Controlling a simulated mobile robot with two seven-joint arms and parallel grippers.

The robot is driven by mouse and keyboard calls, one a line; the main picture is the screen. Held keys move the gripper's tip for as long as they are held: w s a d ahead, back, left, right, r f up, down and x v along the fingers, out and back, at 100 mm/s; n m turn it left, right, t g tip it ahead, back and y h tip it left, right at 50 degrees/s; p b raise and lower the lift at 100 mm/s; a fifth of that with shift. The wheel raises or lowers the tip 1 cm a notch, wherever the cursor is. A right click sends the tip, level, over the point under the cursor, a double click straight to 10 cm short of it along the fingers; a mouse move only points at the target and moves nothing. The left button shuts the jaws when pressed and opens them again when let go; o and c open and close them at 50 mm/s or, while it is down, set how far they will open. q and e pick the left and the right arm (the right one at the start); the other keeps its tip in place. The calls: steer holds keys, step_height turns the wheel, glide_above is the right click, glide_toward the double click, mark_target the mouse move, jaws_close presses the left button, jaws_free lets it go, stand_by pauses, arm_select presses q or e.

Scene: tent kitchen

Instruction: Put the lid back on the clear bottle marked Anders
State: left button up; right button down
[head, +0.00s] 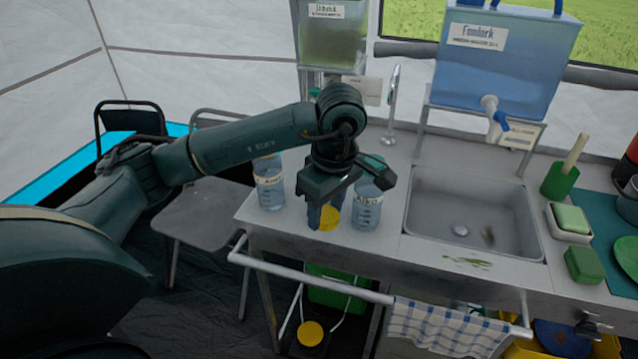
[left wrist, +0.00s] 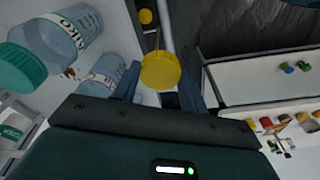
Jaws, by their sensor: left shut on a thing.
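My left gripper (head: 326,216) is shut on a yellow lid (head: 330,219), above the front edge of the counter between two clear bottles. The lid also shows between the fingertips in the left wrist view (left wrist: 160,70). The left bottle (head: 269,188) stands upright, its label partly readable as "An..."; I see no lid on it. The right bottle (head: 366,212) is marked Aiko, its top hidden by my gripper in the head view. In the left wrist view the Aiko bottle (left wrist: 75,38) has a teal lid (left wrist: 21,68). Another bottle (left wrist: 102,76) is partly hidden by a finger. My right gripper is out of view.
A sink (head: 467,225) is right of the bottles, with a blue water container (head: 505,75) behind it. A greenish container (head: 332,38) stands behind my left gripper. A rail (head: 300,270) with a checked towel (head: 440,328) runs along the counter front. A chair (head: 200,210) stands at left.

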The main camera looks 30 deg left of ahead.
arm_select(q)
steer(key=s+d+f+m+t+h+b, duration=0.1)
steer(key=s+d+f+m, duration=0.3)
steer(key=m, duration=1.1)
step_height(320, 180, down, 2)
steer(key=shift+s+d+m+b, duration=0.25)
steer(key=shift+s+b, duration=0.25)
steer(key=shift+b, duration=0.4)
